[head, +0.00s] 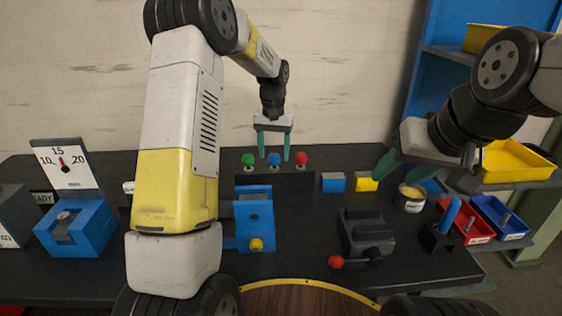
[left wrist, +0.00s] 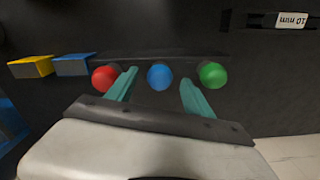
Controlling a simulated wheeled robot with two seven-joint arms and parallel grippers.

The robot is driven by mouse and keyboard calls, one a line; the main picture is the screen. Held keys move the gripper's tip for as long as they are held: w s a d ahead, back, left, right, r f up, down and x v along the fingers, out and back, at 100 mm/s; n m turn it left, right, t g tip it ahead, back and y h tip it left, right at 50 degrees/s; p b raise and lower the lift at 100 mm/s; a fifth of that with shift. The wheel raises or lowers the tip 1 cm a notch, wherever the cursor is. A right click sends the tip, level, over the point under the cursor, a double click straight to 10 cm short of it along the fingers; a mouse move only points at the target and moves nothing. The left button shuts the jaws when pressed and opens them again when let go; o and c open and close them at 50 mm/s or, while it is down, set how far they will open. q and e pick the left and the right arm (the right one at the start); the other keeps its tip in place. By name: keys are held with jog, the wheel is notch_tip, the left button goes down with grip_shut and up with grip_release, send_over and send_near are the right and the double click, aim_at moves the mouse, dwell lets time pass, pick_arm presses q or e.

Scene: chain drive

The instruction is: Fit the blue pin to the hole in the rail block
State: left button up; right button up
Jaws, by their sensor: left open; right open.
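A dark rail (head: 285,181) at the back of the table carries green, blue and red round-headed pieces. The blue-headed one (head: 273,159) stands in the middle; it also shows in the left wrist view (left wrist: 159,77). My left gripper (head: 274,158) is open above the rail, its teal fingers on either side of the blue head, apart from it as seen from the wrist. A blue cylinder (head: 450,213) leans in a black block (head: 436,240) at the right. I cannot tell which hole is meant. My right gripper (head: 430,168) is open and empty over the right side.
Blue (head: 333,182) and yellow (head: 366,183) blocks sit right of the rail. A tin (head: 411,198), red tray (head: 467,222) and blue tray (head: 499,217) stand at the right. A dark vise (head: 366,233) with a red-knobbed handle and a blue fixture (head: 254,220) occupy the front.

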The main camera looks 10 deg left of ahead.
pick_arm(q)
notch_tip(320, 180, down, 2)
jog(key=shift+f, duration=0.15)
grip_shut()
jog(key=shift+r, duration=0.2)
